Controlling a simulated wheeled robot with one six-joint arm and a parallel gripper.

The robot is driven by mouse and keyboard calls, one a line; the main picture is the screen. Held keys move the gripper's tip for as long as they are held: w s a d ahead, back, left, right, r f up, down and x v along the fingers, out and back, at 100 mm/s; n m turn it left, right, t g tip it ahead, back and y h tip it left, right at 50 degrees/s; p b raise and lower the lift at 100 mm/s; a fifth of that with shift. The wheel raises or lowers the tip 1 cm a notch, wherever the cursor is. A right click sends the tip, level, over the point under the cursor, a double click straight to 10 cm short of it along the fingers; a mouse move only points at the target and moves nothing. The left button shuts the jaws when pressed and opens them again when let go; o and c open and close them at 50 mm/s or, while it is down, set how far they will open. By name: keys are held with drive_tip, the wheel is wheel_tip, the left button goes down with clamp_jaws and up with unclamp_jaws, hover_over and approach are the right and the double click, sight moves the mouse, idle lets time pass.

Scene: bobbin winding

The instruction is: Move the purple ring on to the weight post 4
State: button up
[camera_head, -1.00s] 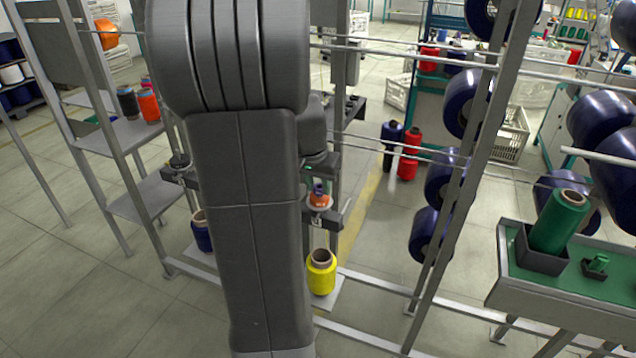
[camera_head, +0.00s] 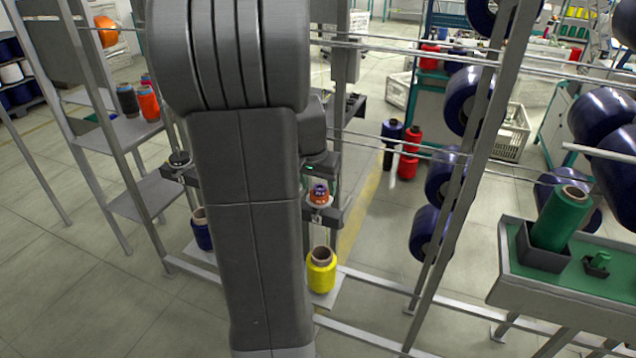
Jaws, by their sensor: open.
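A small purple piece (camera_head: 319,188) sits in or on an orange piece (camera_head: 318,198) at a tension unit on the frame, just right of my arm. At this size I cannot tell whether the purple piece is the ring. Another unit with a dark disc (camera_head: 180,159) shows left of my arm. I see no post numbers, so I cannot pick out weight post 4. My dark grey arm (camera_head: 250,215) fills the middle of the view. My gripper is hidden, and so is whatever lies behind the arm.
A yellow yarn cone (camera_head: 321,271) and a blue cone (camera_head: 201,229) stand low on the frame. A metal upright (camera_head: 470,170) and thin rails cross the right side. A tray (camera_head: 560,285) with a green cone (camera_head: 560,218) stands at right. Left floor is open.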

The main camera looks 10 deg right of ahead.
drive_tip(key=shift+r, duration=0.1)
drive_tip(key=v, duration=1.3)
drive_tip(key=shift+s+r, duration=0.2)
drive_tip(key=shift+r, duration=0.1)
idle(1.6)
